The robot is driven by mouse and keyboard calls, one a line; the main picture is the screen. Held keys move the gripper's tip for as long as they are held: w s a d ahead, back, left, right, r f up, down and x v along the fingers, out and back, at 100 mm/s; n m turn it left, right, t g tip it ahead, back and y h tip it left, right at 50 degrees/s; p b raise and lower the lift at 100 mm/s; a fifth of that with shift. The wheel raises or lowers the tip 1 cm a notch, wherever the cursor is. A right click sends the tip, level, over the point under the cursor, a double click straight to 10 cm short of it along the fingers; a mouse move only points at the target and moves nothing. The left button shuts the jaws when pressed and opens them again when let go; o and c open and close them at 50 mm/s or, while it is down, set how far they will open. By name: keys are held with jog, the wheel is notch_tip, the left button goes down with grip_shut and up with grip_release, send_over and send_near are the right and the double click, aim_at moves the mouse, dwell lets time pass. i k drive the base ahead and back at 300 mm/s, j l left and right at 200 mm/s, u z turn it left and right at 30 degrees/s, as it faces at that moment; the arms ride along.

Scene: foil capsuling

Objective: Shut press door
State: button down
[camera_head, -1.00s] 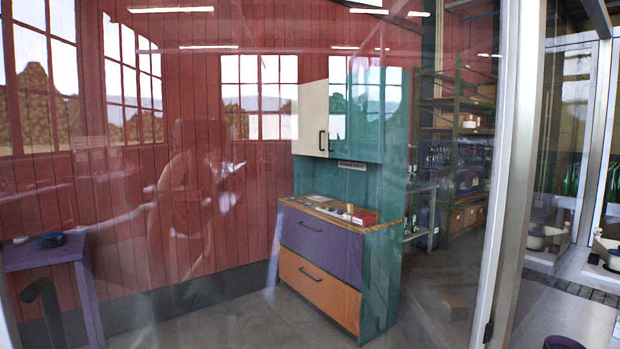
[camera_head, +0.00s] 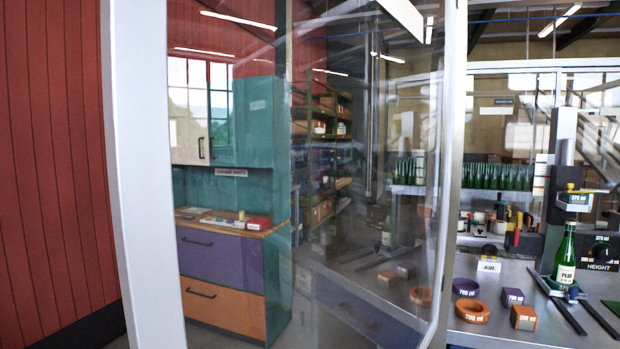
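The press door is a clear glass panel (camera_head: 340,235) in a pale metal frame (camera_head: 145,190). It fills the middle of the view and stands open at an angle, with the bench showing to its right. Its right edge post (camera_head: 450,160) crosses in front of the bench. Reflections on the glass blur what lies behind it, and I cannot make out a handle. A green bottle (camera_head: 566,255) stands upright at the press on the right. My gripper is not in view, so its contact with the door cannot be seen.
Dark rails (camera_head: 568,312) flank the bottle. Red wall (camera_head: 50,170) is at left.

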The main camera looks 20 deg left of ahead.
aim_at(134, 33)
jog(key=j, duration=1.05)
jog(key=i+j+z, duration=0.1)
jog(key=i+j, duration=0.35)
jog(key=j+z, duration=0.4)
jog(key=j, duration=0.45)
